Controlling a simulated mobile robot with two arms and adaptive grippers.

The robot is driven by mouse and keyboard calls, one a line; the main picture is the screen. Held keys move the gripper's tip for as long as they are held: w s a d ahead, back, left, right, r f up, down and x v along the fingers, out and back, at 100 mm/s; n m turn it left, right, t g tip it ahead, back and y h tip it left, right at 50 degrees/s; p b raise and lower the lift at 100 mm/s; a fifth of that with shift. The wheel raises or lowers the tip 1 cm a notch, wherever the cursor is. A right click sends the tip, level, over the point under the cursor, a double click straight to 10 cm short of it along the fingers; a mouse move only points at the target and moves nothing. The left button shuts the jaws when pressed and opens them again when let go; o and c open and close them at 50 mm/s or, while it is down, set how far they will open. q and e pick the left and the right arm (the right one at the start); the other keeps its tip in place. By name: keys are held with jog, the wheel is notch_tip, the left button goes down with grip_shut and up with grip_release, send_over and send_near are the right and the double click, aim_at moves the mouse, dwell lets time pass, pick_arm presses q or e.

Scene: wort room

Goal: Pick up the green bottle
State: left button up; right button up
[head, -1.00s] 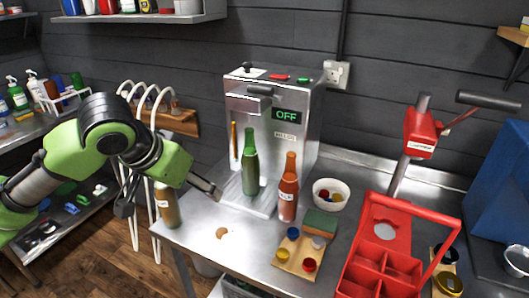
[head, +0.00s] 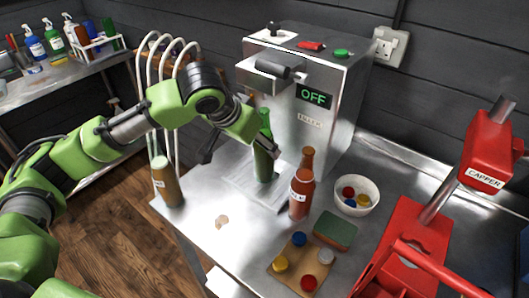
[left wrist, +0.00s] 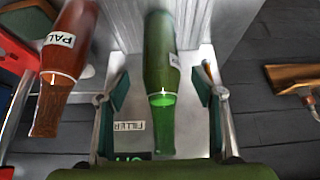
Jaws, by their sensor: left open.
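The green bottle (head: 263,158) stands upright on the low metal plate of the filler (head: 325,120). My left gripper (head: 270,150) is at the bottle's near side and partly overlaps it in the head view. In the left wrist view, the green bottle (left wrist: 162,70) appears upside down between the two spread fingers of my left gripper (left wrist: 160,82). Gaps show on both sides of the bottle, and the gripper is open. My right gripper is in neither view.
A red-brown bottle (head: 302,190) stands close to the right of the green one. A brown bottle (head: 167,185) is at the table's left edge. A bowl of caps (head: 356,197), a green sponge (head: 335,230), a wooden cap board (head: 286,276) and the red capper (head: 410,240) are right.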

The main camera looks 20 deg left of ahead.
aim_at(264, 152)
pick_arm(q)
jog(key=x, duration=0.2)
jog(key=p+x, duration=0.1)
jog(key=x, duration=0.2)
jog(key=shift+s+a+f, duration=0.1)
jog(key=shift+f, duration=0.35)
jog(key=shift+w+f, duration=0.2)
jog(key=shift+f, duration=0.1)
jog(key=c, duration=1.4)
jog(key=shift+r, duration=0.1)
grip_shut()
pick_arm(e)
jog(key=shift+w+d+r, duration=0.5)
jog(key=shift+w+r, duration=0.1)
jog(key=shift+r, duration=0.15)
